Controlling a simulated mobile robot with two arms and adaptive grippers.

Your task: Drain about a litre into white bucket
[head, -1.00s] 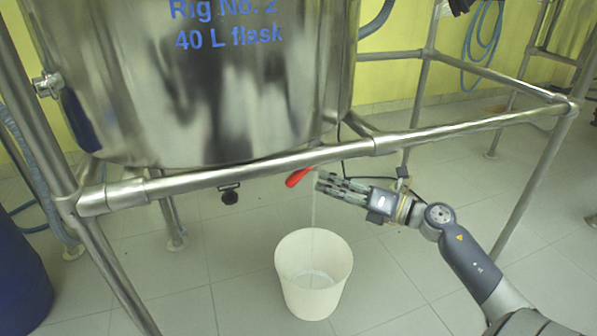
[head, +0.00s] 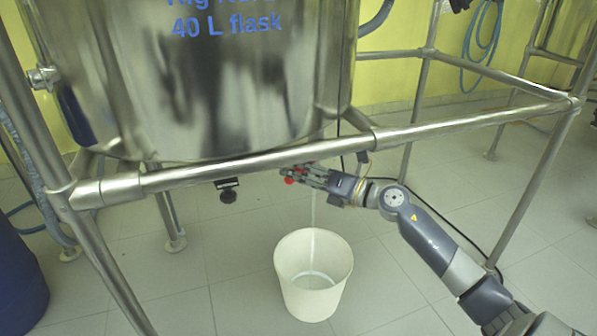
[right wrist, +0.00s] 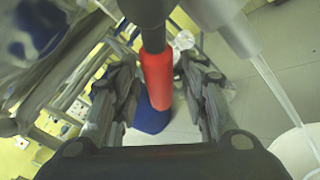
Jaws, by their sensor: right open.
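The white bucket (head: 313,290) stands upright on the floor below the steel vessel (head: 210,90). A thin stream of liquid (head: 313,215) falls into it, and some liquid (head: 314,281) shows inside. The red valve handle (head: 290,180) is partly hidden by my right gripper (head: 303,175). In the right wrist view the red handle (right wrist: 157,78) lies between the open fingers of my right gripper (right wrist: 160,100), with gaps visible on both sides. The stream (right wrist: 272,85) and the bucket's rim (right wrist: 293,150) show at the right there. My left gripper is not in view.
A steel frame rail (head: 250,169) runs across just above my right gripper. A black fitting (head: 228,191) hangs below it. A blue drum (head: 18,270) stands at the left. The tiled floor around the bucket is clear.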

